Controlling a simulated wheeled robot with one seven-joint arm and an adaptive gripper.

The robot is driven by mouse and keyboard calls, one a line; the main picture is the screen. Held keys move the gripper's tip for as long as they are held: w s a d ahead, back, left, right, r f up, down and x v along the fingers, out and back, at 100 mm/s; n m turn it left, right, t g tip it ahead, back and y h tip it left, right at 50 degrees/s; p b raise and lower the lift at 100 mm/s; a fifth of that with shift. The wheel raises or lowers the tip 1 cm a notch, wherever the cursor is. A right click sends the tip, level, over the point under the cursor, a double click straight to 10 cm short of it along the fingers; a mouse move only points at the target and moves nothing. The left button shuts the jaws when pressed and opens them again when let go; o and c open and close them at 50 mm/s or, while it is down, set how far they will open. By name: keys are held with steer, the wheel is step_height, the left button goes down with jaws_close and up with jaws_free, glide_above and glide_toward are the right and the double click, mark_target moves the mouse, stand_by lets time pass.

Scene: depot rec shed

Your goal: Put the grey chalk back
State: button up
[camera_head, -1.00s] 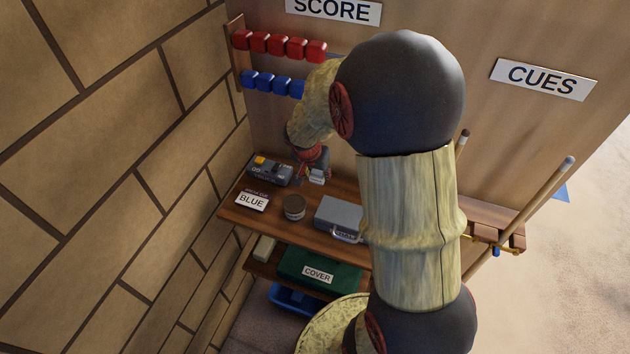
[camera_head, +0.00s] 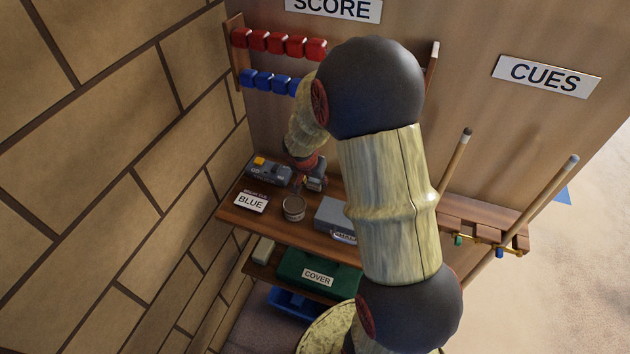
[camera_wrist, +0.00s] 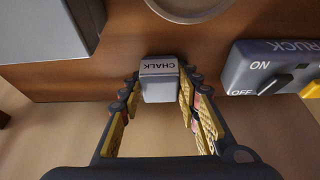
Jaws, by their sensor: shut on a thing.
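The grey chalk (camera_wrist: 158,88) is a small grey block with a CHALK label on one face. In the wrist view it sits between the fingertips of my gripper (camera_wrist: 160,85), which is shut on it. In the head view my gripper (camera_head: 312,178) is over the back of the wooden shelf (camera_head: 262,222), with the chalk (camera_head: 315,185) at its tips. A round tin (camera_head: 293,208) stands just in front of it. I cannot tell whether the chalk touches the shelf.
A switch box (camera_head: 268,170) is left of my gripper, and a BLUE card (camera_head: 250,202) lies in front of that. A grey case (camera_head: 331,215) stands right of the tin, partly behind my arm. A cue rack (camera_head: 480,228) with small hanging blocks is at the right.

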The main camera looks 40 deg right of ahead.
steer(key=o, duration=1)
steer(key=s+a+r+n+t+p, duration=0.1)
steer(key=s+a+r+n, duration=0.15)
steer(key=a+r, duration=0.4)
steer(key=s+a+r+n+y+p, duration=0.1)
steer(key=s+a+r, duration=0.25)
steer(key=r, duration=0.55)
steer(key=s+a+r+n+t+p, duration=0.15)
steer(key=s+a+r, duration=0.25)
steer(key=r, duration=0.4)
steer(key=s+a+r+n+y, duration=0.1)
steer(key=s+a+n, duration=0.1)
steer(key=s+a, duration=0.1)
steer(key=s+a+r+n+y, duration=0.1)
steer(key=s+a+r+n, duration=0.1)
steer(key=s+a, duration=0.1)
steer(key=s+a+r+n+y, duration=0.1)
steer(key=s+a+r+n, duration=0.1)
steer(key=s+a+n, duration=0.1)
steer(key=shift+s+a+t+b, duration=0.35)
steer(key=shift+s+a, duration=0.25)
steer(key=shift+s, duration=0.35)
steer(key=shift+f+b, duration=0.75)
steer(key=shift+b, duration=0.05)
